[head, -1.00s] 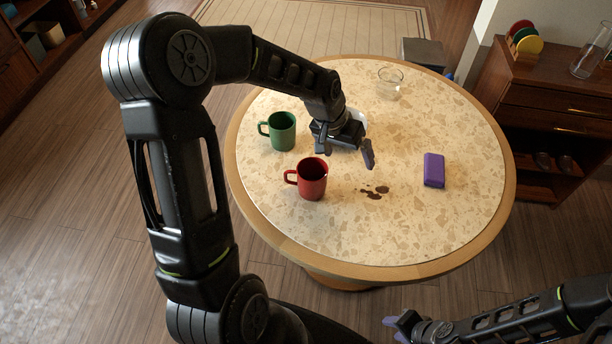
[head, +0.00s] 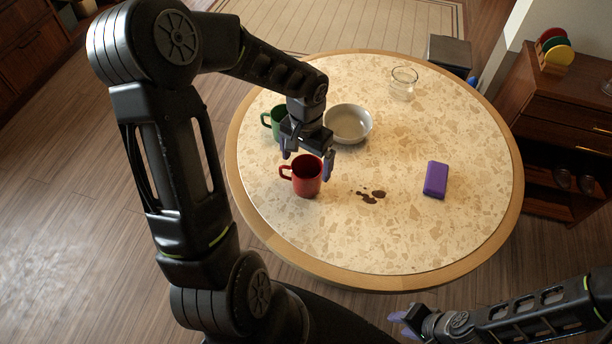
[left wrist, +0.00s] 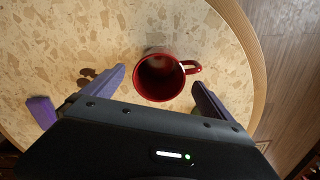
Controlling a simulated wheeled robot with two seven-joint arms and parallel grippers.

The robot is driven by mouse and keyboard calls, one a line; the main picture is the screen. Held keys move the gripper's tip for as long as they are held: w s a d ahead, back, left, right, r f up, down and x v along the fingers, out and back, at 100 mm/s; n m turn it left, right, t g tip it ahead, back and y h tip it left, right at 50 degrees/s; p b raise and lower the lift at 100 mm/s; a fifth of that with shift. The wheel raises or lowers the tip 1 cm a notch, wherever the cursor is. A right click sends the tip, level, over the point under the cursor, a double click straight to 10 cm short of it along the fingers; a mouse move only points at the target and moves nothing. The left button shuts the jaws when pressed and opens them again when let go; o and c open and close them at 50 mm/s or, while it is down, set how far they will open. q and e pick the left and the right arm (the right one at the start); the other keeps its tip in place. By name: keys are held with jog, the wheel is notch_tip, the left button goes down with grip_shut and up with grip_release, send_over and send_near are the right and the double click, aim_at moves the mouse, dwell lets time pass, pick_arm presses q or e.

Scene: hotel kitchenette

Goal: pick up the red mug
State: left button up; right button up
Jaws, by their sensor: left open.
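The red mug (head: 307,181) stands upright on the round table (head: 420,235), its handle to the left in the head view. My left gripper (head: 309,162) is open just above and behind the mug, pointing down, with one finger to each side. In the left wrist view the mug (left wrist: 160,78) shows between the spread purple fingers (left wrist: 155,95), opening toward the camera, handle to the right near one finger. I cannot tell whether the fingers reach below its rim. My right gripper (head: 404,323) is low at the front, away from the table top; its jaw gap is unclear.
A green mug (head: 269,122) stands behind the left gripper, partly hidden by it. A grey bowl (head: 349,124) is just right of the gripper. A glass bowl (head: 403,82) is at the back. A purple block (head: 436,179) and a brown spill (head: 371,196) lie to the right.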

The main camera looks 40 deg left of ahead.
aim_at(306, 170)
pick_arm(q)
jog(key=shift+f, duration=1.35)
jog(key=shift+f+p, duration=0.65)
jog(key=shift+f, duration=1.95)
jog(key=c, duration=1.8)
